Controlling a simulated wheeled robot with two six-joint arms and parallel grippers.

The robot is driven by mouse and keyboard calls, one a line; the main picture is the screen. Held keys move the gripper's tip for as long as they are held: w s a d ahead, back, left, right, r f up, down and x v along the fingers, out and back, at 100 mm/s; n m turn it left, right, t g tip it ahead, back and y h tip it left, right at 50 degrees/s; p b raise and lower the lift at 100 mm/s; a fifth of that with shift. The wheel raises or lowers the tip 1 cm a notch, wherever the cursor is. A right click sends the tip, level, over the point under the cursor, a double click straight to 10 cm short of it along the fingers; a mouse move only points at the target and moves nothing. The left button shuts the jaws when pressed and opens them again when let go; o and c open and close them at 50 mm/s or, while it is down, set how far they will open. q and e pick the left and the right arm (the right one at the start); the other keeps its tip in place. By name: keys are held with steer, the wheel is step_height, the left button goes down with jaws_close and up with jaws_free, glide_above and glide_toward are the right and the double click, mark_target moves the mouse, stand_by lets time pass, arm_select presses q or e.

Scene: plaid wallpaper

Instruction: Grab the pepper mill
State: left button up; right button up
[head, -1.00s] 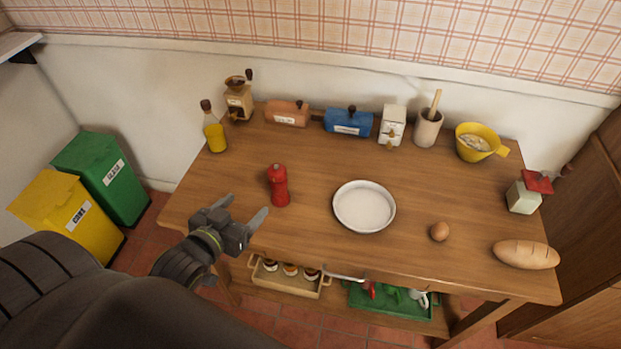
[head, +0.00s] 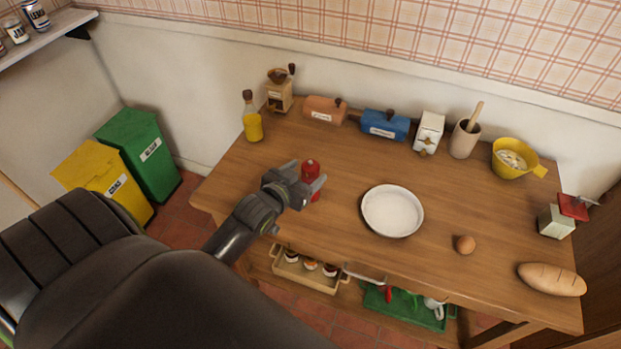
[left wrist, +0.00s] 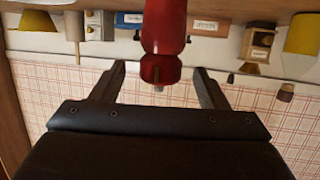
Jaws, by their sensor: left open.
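The red pepper mill (head: 311,168) stands upright on the left part of the wooden table. My left gripper (head: 307,177) is right at it, on its near side, and hides part of its body in the head view. The left wrist view is upside down. There the red mill (left wrist: 163,30) shows between the two spread fingers (left wrist: 160,72), with a gap on each side. The fingers are open and not closed on it. My right gripper is not in view.
A white plate (head: 366,212) lies right of the mill, with an egg (head: 465,244) and a loaf (head: 552,279) farther right. An oil bottle (head: 252,118), a grinder (head: 279,95) and tins line the back. The table between mill and plate is clear.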

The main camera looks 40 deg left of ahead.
mark_target(314, 165)
arm_select(q)
steer(key=p+x, duration=0.1)
steer(key=x, duration=0.4)
steer(key=shift+r, duration=0.15)
steer(key=c, duration=1.4)
